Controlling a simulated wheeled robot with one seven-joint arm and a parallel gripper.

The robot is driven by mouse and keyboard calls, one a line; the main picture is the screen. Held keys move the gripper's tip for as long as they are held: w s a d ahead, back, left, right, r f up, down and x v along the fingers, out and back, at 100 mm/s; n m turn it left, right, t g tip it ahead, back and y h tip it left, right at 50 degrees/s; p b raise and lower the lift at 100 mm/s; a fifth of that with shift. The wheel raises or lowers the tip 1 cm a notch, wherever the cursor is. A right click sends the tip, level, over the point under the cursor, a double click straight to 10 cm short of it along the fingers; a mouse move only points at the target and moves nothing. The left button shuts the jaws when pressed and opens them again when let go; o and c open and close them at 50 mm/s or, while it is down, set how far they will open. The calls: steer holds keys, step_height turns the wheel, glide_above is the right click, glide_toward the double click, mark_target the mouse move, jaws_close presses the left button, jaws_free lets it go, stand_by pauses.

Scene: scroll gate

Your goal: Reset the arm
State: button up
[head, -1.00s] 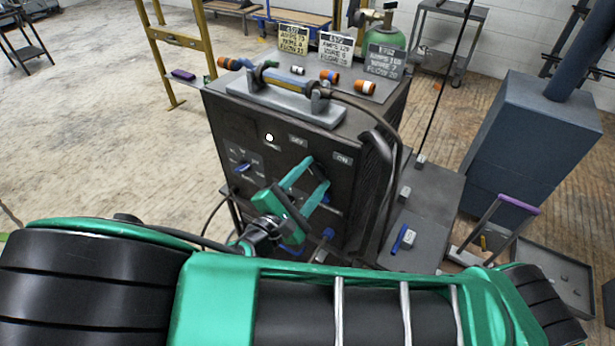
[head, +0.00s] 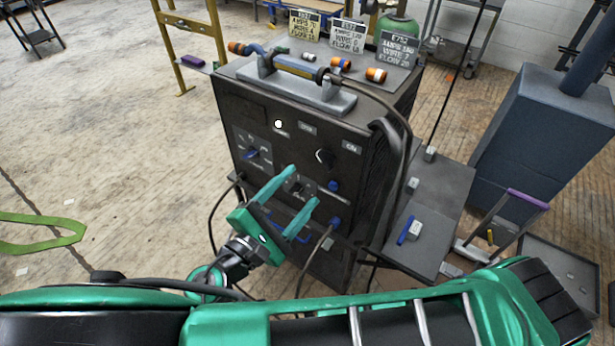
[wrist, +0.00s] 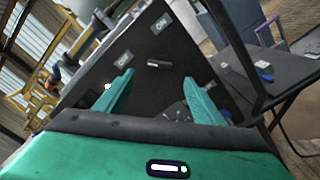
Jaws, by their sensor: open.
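My gripper (head: 302,192) is teal, open and empty, and stands in front of the lower front panel of a black welding machine (head: 290,150). In the wrist view its two fingers (wrist: 160,92) are spread apart, with the panel beyond them and nothing between them. A dark knob (head: 324,158) on the panel shows above the fingers; it also shows in the wrist view (wrist: 159,64). A blue-handled selector (head: 251,155) is left of it. A white indicator (head: 278,124) is near the panel's top. My gripper partly covers the lower controls.
A torch (head: 295,70) lies in a grey cradle on top of the machine, with several orange-ended parts and three label plates (head: 346,36) behind. A side table (head: 425,220) with a blue-handled item is at the right. A blue-grey cabinet (head: 530,130) stands beyond.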

steer(key=shift+s+a, duration=0.4)
steer(key=shift+s, duration=0.15)
